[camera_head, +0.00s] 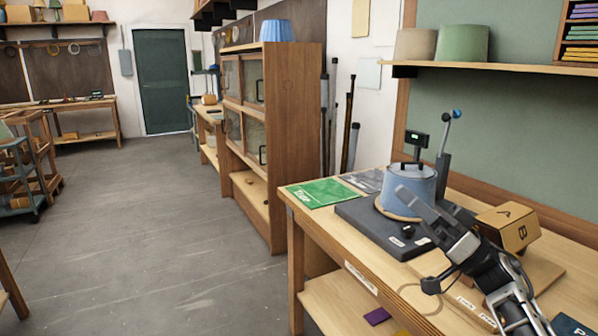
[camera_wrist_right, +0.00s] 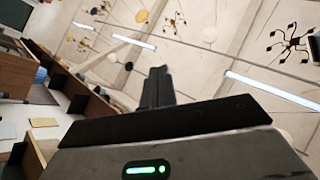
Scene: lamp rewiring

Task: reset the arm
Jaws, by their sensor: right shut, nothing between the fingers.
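My right arm comes in from the lower right in the head view. My right gripper (camera_head: 405,195) is raised and points up and to the left. It is in front of a blue drum-shaped thing (camera_head: 417,180) on the bench and hides part of it. I cannot tell how far apart they are. In the right wrist view the fingers (camera_wrist_right: 157,82) are together with nothing between them, against the ceiling. My left gripper is not in view.
The blue thing stands on a dark base plate (camera_head: 362,231) on the wooden bench. A green mat (camera_head: 322,192) lies at the bench's left end. A cardboard box (camera_head: 508,227) stands right of my gripper. A shelf with lampshades (camera_head: 462,43) hangs above.

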